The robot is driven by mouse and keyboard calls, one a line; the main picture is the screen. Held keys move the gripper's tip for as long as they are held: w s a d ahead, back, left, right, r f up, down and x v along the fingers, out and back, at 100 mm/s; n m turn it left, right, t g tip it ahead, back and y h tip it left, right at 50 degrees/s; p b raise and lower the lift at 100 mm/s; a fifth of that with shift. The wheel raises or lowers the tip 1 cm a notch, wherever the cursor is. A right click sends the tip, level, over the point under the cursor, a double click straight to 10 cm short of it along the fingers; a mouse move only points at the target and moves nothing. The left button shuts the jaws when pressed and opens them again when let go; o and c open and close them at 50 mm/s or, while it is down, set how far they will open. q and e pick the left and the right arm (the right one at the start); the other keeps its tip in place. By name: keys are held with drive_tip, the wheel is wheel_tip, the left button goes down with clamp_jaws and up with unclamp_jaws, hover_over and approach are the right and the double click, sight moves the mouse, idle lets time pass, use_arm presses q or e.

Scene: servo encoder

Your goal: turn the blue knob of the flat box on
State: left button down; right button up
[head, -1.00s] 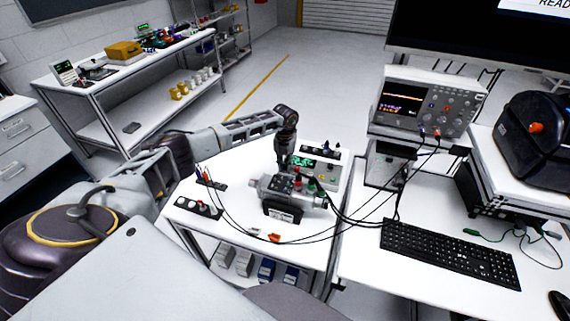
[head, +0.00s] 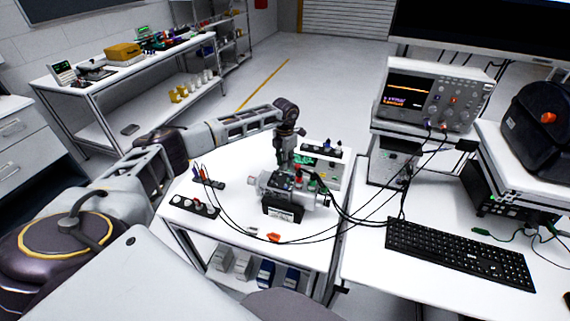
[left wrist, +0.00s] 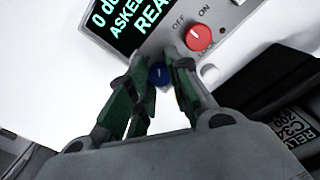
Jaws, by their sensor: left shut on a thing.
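The flat box (head: 333,178) lies on the white cart behind a grey motor unit (head: 290,188), which hides part of it. In the left wrist view its dark display (left wrist: 128,22) carries cyan text, partly cut off. A red knob (left wrist: 198,38) on it has OFF, ON and LOCK lettering around it. The blue knob (left wrist: 158,75) sits beside the display, between my left fingertips. My left gripper (left wrist: 160,68) is shut on it. In the head view the left gripper (head: 284,160) points down at the box, its fingertips hidden. My right gripper is out of view.
Black cables loop from the motor unit across the cart. Dark strips with small parts (head: 195,206) lie at the cart's left. A second table to the right holds a keyboard (head: 460,252) and an oscilloscope (head: 430,100). The cart's front left is mostly clear.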

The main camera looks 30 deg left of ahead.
use_arm(q)
drive_tip(key=shift+m+b, duration=0.65)
drive_tip(key=shift+m, duration=0.85)
drive_tip(key=c, duration=1.3)
unclamp_jaws()
drive_tip(key=shift+r, duration=6)
drive_tip(key=shift+f, duration=0.1)
